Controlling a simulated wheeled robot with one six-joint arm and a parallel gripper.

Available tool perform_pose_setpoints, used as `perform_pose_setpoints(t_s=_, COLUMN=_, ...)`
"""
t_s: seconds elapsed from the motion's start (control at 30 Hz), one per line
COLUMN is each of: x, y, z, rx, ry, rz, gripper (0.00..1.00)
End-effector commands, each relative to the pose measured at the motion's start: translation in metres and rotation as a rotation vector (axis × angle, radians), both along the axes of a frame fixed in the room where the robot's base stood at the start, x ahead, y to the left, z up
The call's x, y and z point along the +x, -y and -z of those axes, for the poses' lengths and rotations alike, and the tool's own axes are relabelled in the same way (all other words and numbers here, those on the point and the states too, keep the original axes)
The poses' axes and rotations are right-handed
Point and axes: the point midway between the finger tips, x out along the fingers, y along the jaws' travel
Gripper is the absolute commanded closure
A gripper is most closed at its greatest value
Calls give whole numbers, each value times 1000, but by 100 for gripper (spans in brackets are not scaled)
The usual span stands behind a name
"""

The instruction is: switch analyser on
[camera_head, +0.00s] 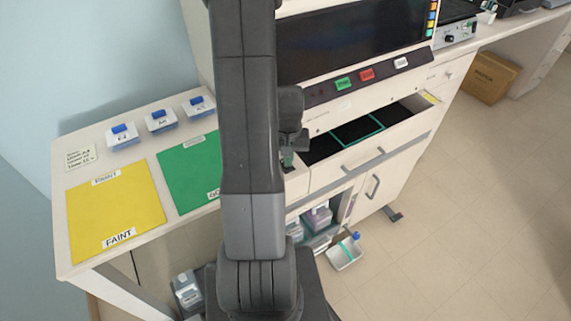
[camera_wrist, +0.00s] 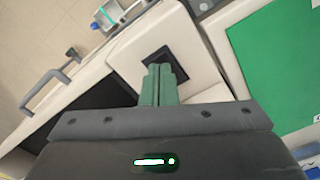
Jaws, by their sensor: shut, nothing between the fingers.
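The analyser (camera_head: 316,92) stands at the back with a dark screen (camera_head: 350,40). Its front strip carries a green button (camera_head: 343,84), a red button (camera_head: 367,75) and a white button (camera_head: 401,63). My gripper (camera_wrist: 161,68) has its green fingers shut together and empty. In the wrist view the fingertips overlap a black square panel (camera_wrist: 182,72) on a white surface; I cannot tell whether they touch it. In the head view my arm covers the analyser's left part, and the gripper (camera_head: 288,160) shows small at its right edge, left of the open drawer.
The open drawer (camera_head: 405,126) has a dark inside and a handle. A yellow mat (camera_head: 115,215) and a green mat (camera_head: 185,175) lie on the left bench, with blue-topped boxes (camera_head: 161,122) behind. A white tray (camera_head: 345,254) sits low down.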

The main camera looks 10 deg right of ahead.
Motion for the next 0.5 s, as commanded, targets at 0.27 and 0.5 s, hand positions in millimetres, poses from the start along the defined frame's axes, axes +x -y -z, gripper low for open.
perform_pose_setpoints(t_s=0.27, x=0, y=0, z=5, rx=0, ry=0, rz=0, gripper=100)
perform_pose_setpoints(t_s=0.5, x=0, y=0, z=9, rx=0, ry=0, rz=0, gripper=100)
